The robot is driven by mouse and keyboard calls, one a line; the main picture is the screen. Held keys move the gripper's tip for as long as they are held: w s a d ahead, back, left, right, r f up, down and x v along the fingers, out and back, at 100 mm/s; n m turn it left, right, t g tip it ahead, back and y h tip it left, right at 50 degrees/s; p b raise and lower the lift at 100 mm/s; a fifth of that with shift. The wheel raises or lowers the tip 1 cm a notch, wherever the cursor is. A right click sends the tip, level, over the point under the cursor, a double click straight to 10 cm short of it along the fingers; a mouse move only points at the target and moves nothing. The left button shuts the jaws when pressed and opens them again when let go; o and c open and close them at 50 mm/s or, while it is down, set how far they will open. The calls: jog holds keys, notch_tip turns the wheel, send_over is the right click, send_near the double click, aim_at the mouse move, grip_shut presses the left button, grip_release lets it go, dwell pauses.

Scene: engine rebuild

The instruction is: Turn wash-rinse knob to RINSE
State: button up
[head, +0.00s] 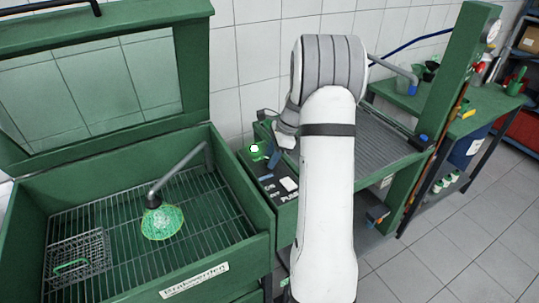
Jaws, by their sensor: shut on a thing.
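The dark control panel (275,184) with small labels and a white plate sits on the green box between the wash basin and the grated bench. My gripper (274,156) is at the panel's far end, partly hidden by my white and grey arm. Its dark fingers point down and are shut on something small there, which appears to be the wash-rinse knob. The knob itself and its pointer cannot be made out. A bright green patch and a white spot show just left of the fingers.
The green wash basin (257,222) stands open at left, with a spout spraying green liquid onto its grate and a wire basket (78,262) inside. A grated bench (385,135) and green post (455,70) stand at right. Tiled floor is clear at lower right.

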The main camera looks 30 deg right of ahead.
jog(key=n+g, duration=0.1)
jog(key=n, duration=0.1)
jog(key=n+p, duration=0.1)
jog(key=n, duration=0.1)
jog(key=shift+w+d+n+g, duration=0.1)
jog(key=shift+w+n+g, duration=0.05)
jog(key=shift+n+g, duration=0.2)
jog(key=n, duration=0.2)
jog(key=n+g, duration=0.1)
jog(key=shift+w+n+g, duration=0.15)
jog(key=shift+n+g, duration=0.1)
jog(key=shift+n, duration=0.1)
jog(key=n+g+h, duration=0.1)
jog(key=n, duration=0.3)
jog(key=shift+w+p, duration=0.1)
jog(key=shift+p, duration=0.3)
jog(key=shift+w+a+r+n+g+h, duration=0.1)
jog(key=shift+n+g+h, duration=0.25)
jog(key=shift+n, duration=0.65)
jog(key=shift+a+n+g+h, duration=0.15)
jog(key=shift+n+h, duration=0.3)
jog(key=shift+n, duration=0.55)
jog(key=o, duration=1)
